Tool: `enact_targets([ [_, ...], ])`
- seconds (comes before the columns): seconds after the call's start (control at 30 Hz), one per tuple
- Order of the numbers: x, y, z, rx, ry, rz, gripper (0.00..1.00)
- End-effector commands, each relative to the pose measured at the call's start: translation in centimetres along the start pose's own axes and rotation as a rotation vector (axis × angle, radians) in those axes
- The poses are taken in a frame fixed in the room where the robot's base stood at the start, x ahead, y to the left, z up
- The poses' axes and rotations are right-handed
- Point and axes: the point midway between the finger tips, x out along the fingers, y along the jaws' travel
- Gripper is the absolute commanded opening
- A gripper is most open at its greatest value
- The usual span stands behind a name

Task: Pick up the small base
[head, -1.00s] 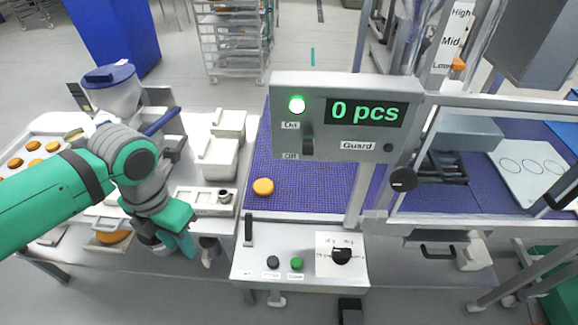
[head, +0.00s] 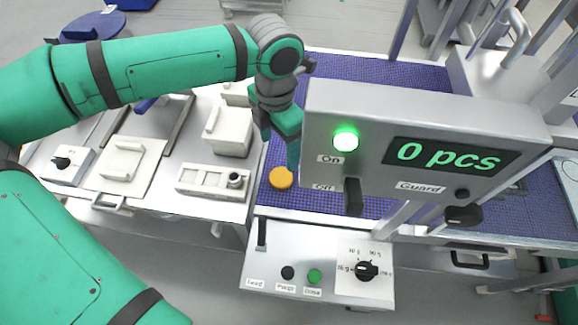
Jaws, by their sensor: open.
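The small base (head: 281,178) is a round orange-brown disc lying flat on the blue belt (head: 375,72), near the belt's left edge. My gripper (head: 283,148) hangs over the belt just above and behind the base in the head view. It is open, with one green finger near the base's upper right side. I cannot tell whether that finger touches the base. Part of the belt behind my gripper is hidden by it.
The grey display box (head: 425,150) reading "0 pcs", with a lit green lamp, stands close right of my gripper. White lidded boxes (head: 228,130) and a white tray (head: 213,181) lie to the left. A control panel (head: 318,268) is in front.

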Motion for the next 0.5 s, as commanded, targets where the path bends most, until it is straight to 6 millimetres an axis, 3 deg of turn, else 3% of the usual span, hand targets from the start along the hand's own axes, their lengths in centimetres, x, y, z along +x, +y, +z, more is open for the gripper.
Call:
enact_targets([
  [0.2,3.3,-0.4,0.3,0.011,0.001,-0.003,0.70],
  [0.5,5.4,-1.0,0.5,0.020,0.000,-0.004,0.70],
])
